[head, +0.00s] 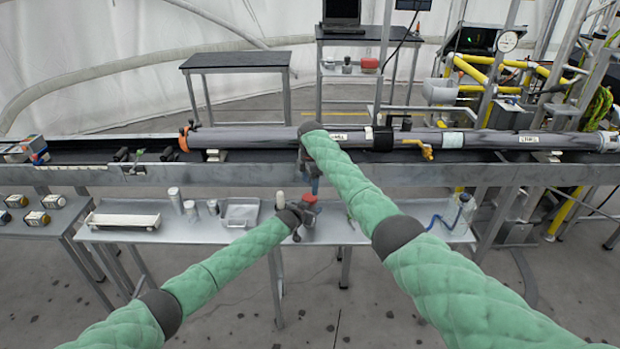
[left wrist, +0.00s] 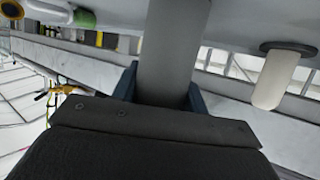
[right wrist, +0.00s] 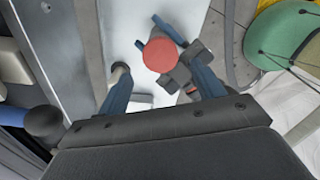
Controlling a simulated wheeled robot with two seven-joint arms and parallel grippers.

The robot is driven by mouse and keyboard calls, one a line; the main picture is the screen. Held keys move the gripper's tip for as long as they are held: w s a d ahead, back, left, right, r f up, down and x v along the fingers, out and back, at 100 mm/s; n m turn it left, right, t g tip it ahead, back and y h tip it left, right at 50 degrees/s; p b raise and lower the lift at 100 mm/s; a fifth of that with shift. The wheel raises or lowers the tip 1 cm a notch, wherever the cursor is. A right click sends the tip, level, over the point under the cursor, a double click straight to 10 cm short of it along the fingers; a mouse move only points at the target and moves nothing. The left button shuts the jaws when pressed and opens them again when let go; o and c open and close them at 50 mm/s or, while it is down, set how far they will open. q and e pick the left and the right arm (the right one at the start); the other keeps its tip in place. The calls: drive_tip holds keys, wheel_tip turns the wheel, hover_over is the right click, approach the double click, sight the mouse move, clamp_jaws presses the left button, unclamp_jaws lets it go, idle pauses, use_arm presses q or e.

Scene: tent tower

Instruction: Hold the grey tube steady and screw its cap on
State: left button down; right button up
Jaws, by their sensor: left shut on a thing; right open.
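The grey tube (left wrist: 175,50) stands between the blue fingers of my left gripper (head: 304,212), which is shut on it above the low metal table. A red cap (right wrist: 160,54) shows at the tube's upper end; the head view also shows it (head: 309,199). I cannot tell how firmly it sits. My right gripper (head: 314,187) points down from above, open and empty. In the right wrist view the cap lies ahead, between its spread fingers, apparently not touched. The tube below the cap is mostly hidden in the head view.
A white rounded cylinder with a dark disc (left wrist: 275,80) stands close to the left gripper. A grey tray (head: 240,213), a white tray (head: 124,219) and small pale containers (head: 175,200) stand to the left. A long rail with a large pipe (head: 245,138) runs behind.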

sight(310, 197)
drive_tip(key=shift+s+f, duration=0.1)
drive_tip(key=shift+f, duration=2.75)
drive_tip(key=c, duration=0.7)
drive_tip(key=o, duration=0.8)
drive_tip(key=shift+r, duration=2.25)
drive_tip(key=o, duration=0.6)
drive_tip(key=shift+c, duration=0.2)
